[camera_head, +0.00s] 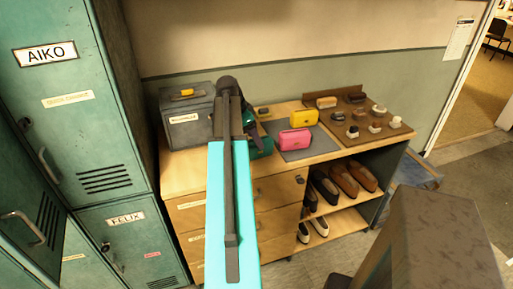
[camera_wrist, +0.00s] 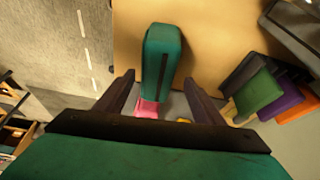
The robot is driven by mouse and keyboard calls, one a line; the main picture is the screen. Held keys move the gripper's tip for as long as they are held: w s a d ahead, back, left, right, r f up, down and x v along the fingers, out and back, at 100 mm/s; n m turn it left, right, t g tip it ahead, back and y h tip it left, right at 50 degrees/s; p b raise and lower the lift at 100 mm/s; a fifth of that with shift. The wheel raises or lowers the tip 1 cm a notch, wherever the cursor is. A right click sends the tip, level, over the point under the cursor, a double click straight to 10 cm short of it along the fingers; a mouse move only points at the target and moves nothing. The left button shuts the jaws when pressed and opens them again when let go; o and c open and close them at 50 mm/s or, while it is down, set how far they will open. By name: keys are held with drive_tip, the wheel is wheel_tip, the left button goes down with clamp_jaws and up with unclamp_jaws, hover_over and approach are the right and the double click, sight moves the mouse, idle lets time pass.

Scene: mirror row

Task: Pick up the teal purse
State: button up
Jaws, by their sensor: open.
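The teal purse (camera_head: 262,147) sits on the wooden cabinet top, partly hidden behind my arm and gripper in the head view. In the wrist view the teal purse (camera_wrist: 162,55) is a long rounded shape with a dark strip along it. My gripper (camera_wrist: 159,76) is open, with one dark finger on each side of the near end of the purse. It does not grip the purse. In the head view my gripper (camera_head: 253,118) is over the cabinet top at the purse; its exact height above the top cannot be told.
A pink purse (camera_head: 279,140) and a yellow purse (camera_head: 303,118) are right of the teal one on a grey mat (camera_head: 313,148). A grey box (camera_head: 188,116) stands left. A brown board (camera_head: 350,125) holds several small items.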

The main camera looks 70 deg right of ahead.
sight(255, 153)
drive_tip(key=shift+x, duration=0.8)
drive_tip(key=shift+s+p+x, duration=0.2)
drive_tip(key=shift+p+x, duration=0.75)
drive_tip(key=shift+x, duration=1.65)
drive_tip(key=shift+f, duration=0.2)
drive_tip(key=c, duration=1.3)
drive_tip(key=shift+o, duration=0.2)
drive_tip(key=shift+r, duration=0.3)
